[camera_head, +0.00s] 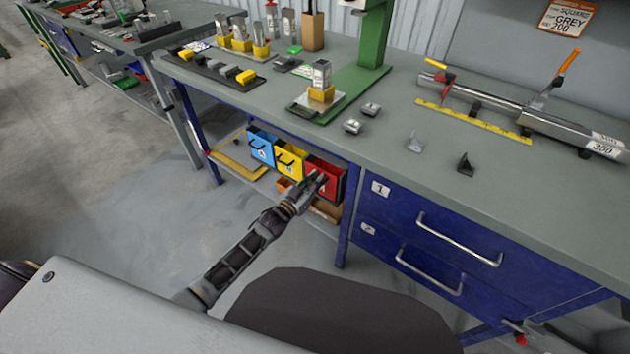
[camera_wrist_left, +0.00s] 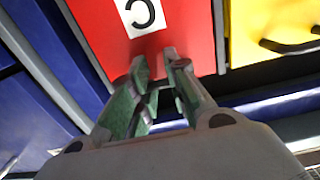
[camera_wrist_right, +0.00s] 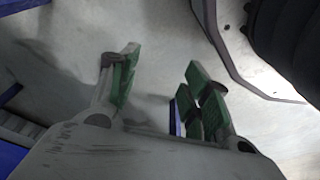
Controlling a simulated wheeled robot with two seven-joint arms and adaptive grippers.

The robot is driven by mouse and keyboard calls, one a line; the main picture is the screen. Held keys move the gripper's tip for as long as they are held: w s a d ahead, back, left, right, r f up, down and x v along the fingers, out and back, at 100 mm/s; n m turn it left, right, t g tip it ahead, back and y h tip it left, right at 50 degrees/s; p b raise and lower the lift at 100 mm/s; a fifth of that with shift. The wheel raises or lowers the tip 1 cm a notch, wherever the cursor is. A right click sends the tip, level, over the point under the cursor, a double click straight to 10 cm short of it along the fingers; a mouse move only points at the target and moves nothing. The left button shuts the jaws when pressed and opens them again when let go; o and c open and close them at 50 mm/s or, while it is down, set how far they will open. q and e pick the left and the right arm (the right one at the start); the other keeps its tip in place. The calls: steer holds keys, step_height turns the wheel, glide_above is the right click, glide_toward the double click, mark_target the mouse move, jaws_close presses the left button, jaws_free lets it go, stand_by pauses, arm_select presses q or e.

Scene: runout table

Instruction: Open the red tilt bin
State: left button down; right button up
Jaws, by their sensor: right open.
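The red tilt bin (camera_head: 327,168) is the rightmost of three bins under the bench. Its front, with a white label marked C, fills the top of the left wrist view (camera_wrist_left: 190,22). My left gripper (camera_head: 320,178) is at the front of the red bin. In the left wrist view its fingertips (camera_wrist_left: 156,62) are close together, just below the label. The red bin's handle is hidden by the fingers, so I cannot tell whether they hold it. My right gripper (camera_wrist_right: 158,62) is open and empty above the floor.
The yellow bin (camera_head: 291,161) and blue bin (camera_head: 261,146) stand left of the red one, with black handles. A blue drawer cabinet (camera_head: 400,230) is close on the right. The grey bench top (camera_head: 400,150) overhangs the bins. Open floor lies left of the bench.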

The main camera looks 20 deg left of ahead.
steer(key=shift+s+f, duration=0.1)
steer(key=shift+s, duration=0.25)
stand_by(0.3)
arm_select(q)
steer(key=shift+s+b, duration=0.15)
steer(key=shift+b, duration=0.2)
steer(key=shift+a+f, duration=0.1)
arm_select(e)
steer(key=shift+w+a+r+t+y+b, duration=0.35)
steer(key=shift+w+a+r+b, duration=0.6)
steer(key=shift+r+b, duration=2.8)
steer(key=shift+w+a+r+t+y+b, duration=0.4)
steer(key=shift+a+r+b, duration=0.9)
steer(key=shift+r, duration=4.8)
arm_select(q)
steer(key=s+a+f+t+h+b, duration=0.2)
steer(key=s+f+t, duration=0.3)
steer(key=t, duration=0.1)
steer(key=shift+s+b, duration=0.3)
arm_select(e)
steer(key=s+a+x, duration=0.1)
steer(key=x, duration=0.5)
steer(key=shift+f+t+y, duration=0.2)
steer(key=shift+t+y, duration=0.25)
arm_select(q)
steer(key=shift+f, duration=0.15)
arm_select(e)
steer(key=shift+f, duration=0.1)
